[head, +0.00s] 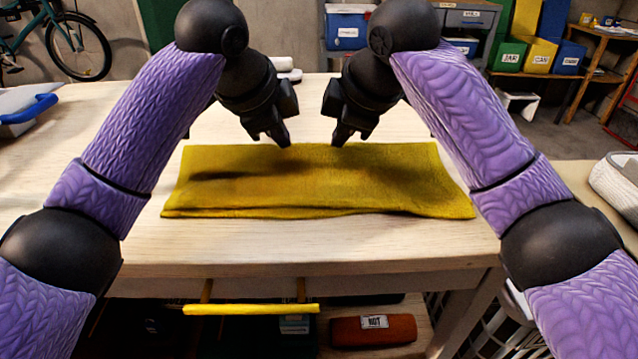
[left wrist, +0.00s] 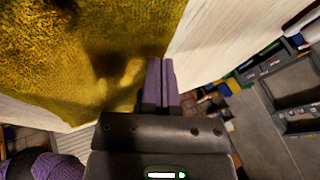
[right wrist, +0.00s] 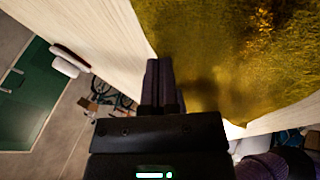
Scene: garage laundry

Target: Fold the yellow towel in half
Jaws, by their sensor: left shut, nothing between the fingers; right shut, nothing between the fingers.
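The yellow towel (head: 325,190) lies on the wooden table as a wide, low strip. A dark line along its front edge looks like layers lying one on another. The towel also shows in the left wrist view (left wrist: 60,50) and the right wrist view (right wrist: 235,50). My left gripper (head: 284,141) and my right gripper (head: 340,141) are close together at the towel's far edge, near its middle. Both are shut and empty, and they appear to be just above the towel. Their shadows fall on the cloth.
The table (head: 300,243) is bare in front of the towel and to its left. A white rolled item (head: 282,64) lies at the back behind my left gripper. A blue-handled container (head: 28,108) sits at the left edge. A white basket (head: 615,185) stands at the right.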

